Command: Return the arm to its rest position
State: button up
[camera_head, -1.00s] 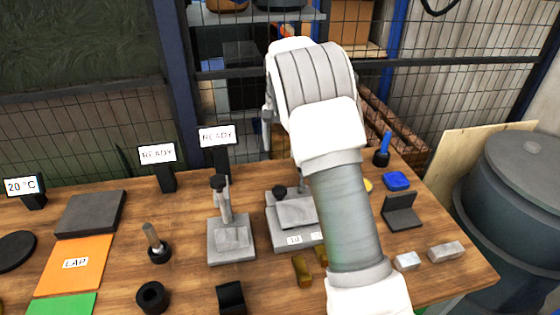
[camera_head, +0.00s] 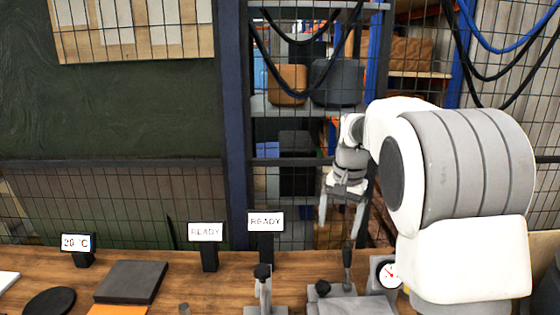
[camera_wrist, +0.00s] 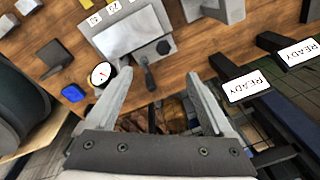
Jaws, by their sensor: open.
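My arm is raised over the right side of the workbench, folded in front of the wire mesh. My gripper (camera_head: 340,212) hangs from its end, fingers pointing down, above the bench's back edge. The gripper also shows in the wrist view (camera_wrist: 158,100), with its two fingers wide apart and nothing between them. Below it in the head view stands a grey fixture (camera_head: 348,304) with a black knob and a lever. A round dial gauge (camera_head: 388,273) is beside it, partly hidden by my arm. The lower bench is out of the head view.
Two READY signs (camera_head: 206,232) (camera_head: 266,222) and a 20 °C display (camera_head: 77,243) stand along the back of the wooden bench (camera_head: 205,285). A dark plate (camera_head: 131,281) lies at left. Mesh fencing and shelves with bins (camera_head: 287,84) rise behind. Black cables hang above.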

jog(key=s+r+n+t, duration=0.2)
jog(key=s+r, duration=0.1)
jog(key=s, duration=0.8)
jog(key=s+r+n+t, duration=0.15)
jog(key=s+r, duration=0.25)
jog(key=s, duration=0.7)
jog(key=s+a+f+n, duration=0.1)
jog(key=s+f, duration=0.3)
jog(key=s, duration=0.4)
jog(key=shift+n+t+h, duration=0.3)
jog(key=shift+n+t, duration=0.15)
jog(key=shift+n, duration=0.4)
jog(key=shift+r, duration=0.1)
